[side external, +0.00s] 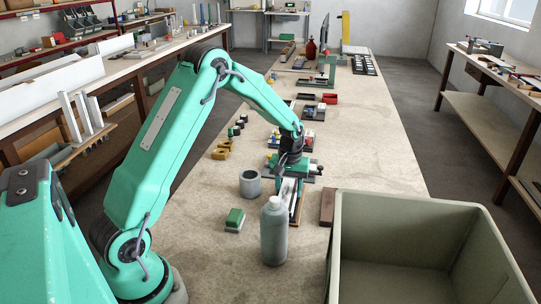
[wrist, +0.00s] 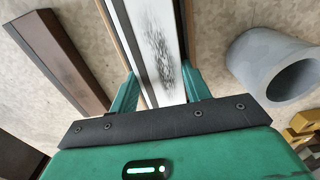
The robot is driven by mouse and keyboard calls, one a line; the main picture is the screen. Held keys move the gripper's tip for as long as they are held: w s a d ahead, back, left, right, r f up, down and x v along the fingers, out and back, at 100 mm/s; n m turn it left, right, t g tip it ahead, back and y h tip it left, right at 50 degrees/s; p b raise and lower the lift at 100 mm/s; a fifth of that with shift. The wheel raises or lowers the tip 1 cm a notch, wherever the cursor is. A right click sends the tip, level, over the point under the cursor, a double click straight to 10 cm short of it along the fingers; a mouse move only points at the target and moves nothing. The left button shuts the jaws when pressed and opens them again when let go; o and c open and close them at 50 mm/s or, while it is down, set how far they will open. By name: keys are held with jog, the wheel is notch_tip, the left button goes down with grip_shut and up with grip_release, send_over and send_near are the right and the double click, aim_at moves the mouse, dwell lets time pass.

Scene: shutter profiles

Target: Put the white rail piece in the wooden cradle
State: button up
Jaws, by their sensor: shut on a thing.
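The white rail piece (wrist: 158,50) runs up the middle of the wrist view, with dark and grey edges and a dark speckled patch. My gripper (wrist: 158,88) is shut on it, one finger at each side. Tan wooden strips of the cradle (wrist: 192,18) show along both sides of the rail, roughly in line with it. In the side view the rail (side external: 289,187) is under my gripper, low over the bench, with the brown cradle edge (side external: 298,205) beside it. I cannot tell whether the rail rests on the cradle's floor; the gripper hides its near end.
A grey cup (side external: 250,184) stands left of the gripper, and a grey bottle (side external: 274,232) in front. A dark brown bar (side external: 327,206) and a large olive bin (side external: 345,265) are to the right. Yellow pieces (side external: 223,150) lie farther back.

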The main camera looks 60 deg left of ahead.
aim_at(288, 191)
jog(key=o, duration=1)
jog(key=shift+f, duration=0.35)
jog(key=shift+o, duration=0.4)
jog(key=shift+r, duration=0.25)
notch_tip(288, 191, up, 13)
jog(key=s+d+r+m+t, duration=0.3)
jog(key=s+d+r+m, duration=0.2)
jog(key=s+d+r, duration=0.55)
jog(key=s+d+m+t, duration=0.2)
jog(key=s+m, duration=0.2)
jog(key=s, duration=1)
jog(key=shift+s+d+f+t, duration=0.15)
jog(key=shift+d+f+t, duration=0.15)
jog(key=shift+d, duration=0.1)
